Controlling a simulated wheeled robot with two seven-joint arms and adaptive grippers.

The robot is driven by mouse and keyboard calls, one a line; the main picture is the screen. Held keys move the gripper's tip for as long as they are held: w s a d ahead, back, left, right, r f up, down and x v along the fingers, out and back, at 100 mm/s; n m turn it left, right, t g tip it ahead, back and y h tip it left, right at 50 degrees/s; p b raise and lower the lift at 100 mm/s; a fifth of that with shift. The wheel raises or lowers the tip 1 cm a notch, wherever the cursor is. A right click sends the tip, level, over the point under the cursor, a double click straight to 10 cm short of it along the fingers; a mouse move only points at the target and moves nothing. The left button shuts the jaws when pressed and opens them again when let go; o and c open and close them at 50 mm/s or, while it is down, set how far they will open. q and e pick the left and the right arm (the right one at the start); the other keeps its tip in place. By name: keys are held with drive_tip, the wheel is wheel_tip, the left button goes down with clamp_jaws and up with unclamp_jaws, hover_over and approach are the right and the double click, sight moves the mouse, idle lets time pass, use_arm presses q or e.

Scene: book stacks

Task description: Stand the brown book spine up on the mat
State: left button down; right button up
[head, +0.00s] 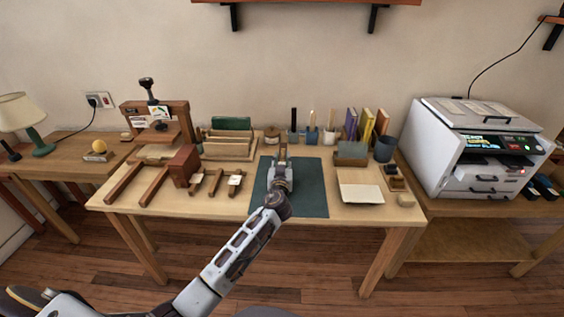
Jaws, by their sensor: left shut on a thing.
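The dark green mat (311,190) lies flat in the middle of the wooden table. My left gripper (283,158) is over the far middle part of the mat, pointing away from me. It is shut on a small, narrow brown thing, which looks like the brown book (283,150) seen nearly edge-on. The fingers and wrist hide most of it, and I cannot tell whether it touches the mat. My right gripper is out of view.
Left of the mat are a wooden press (158,118), a reddish-brown block (185,165) and small wooden tools (214,182). Upright books (366,126), a dark cup (385,149) and a pale sheet (361,192) are on the right. The mat's right side is clear.

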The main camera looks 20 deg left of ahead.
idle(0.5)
use_arm(q)
drive_tip(key=c, duration=1.1)
unclamp_jaws()
drive_tip(key=shift+c, duration=0.2)
drive_tip(key=shift+f, duration=0.1)
